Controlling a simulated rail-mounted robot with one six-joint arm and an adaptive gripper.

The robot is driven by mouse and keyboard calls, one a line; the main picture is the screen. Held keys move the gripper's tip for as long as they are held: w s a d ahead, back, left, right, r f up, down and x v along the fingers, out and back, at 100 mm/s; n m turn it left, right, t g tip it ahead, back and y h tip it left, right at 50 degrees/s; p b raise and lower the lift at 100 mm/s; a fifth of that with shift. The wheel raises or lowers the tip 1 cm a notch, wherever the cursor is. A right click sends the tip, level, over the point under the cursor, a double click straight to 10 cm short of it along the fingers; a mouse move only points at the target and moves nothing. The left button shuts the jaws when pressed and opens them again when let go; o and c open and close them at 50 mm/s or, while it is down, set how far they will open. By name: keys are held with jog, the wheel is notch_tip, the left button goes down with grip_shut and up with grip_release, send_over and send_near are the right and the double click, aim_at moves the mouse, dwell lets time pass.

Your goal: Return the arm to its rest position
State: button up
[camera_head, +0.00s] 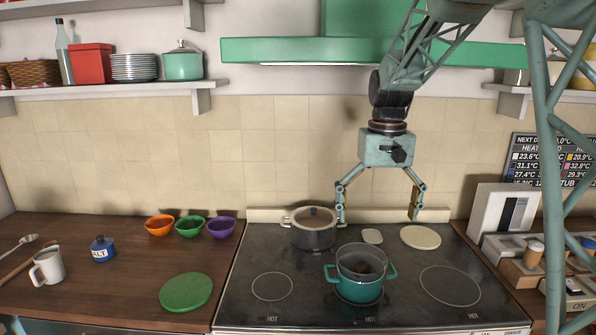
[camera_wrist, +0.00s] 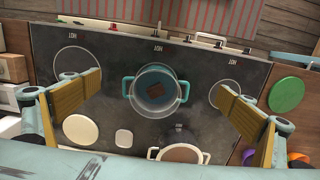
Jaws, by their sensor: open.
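My gripper (camera_head: 379,205) hangs above the back of the stove in the head view, fingers pointing down. It is open and nothing is between its fingers. In the wrist view its two fingers (camera_wrist: 160,103) stand wide apart, with the stovetop below. A teal pot (camera_head: 359,287) with a clear glass-like top or insert sits at the front middle of the stove; something brown shows inside it. It also shows in the wrist view (camera_wrist: 131,87). My arm reaches down from the upper right. No rest position is marked in these views.
A green hood (camera_head: 270,50) and a left shelf (camera_head: 120,88) are above. A green disc (camera_head: 186,292) and bowls (camera_head: 190,227) lie on the left counter. Boxes (camera_head: 503,212) stand at right.

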jog(key=s+r+t+b, duration=0.15)
jog(key=s+r, duration=0.25)
jog(key=s, duration=0.7)
jog(key=s+r+t+b, duration=0.1)
jog(key=s+r+b, duration=0.15)
jog(key=s, duration=0.95)
jog(key=s+f+b, duration=0.1)
jog(key=s+f, duration=0.2)
jog(key=s, duration=0.8)
jog(key=s+f+t+b, duration=0.1)
jog(key=s+f, duration=0.1)
jog(key=s, duration=0.9)
jog(key=shift+s+f+b, duration=0.2)
jog(key=shift+f+b, duration=0.15)
jog(key=shift+f, duration=0.05)
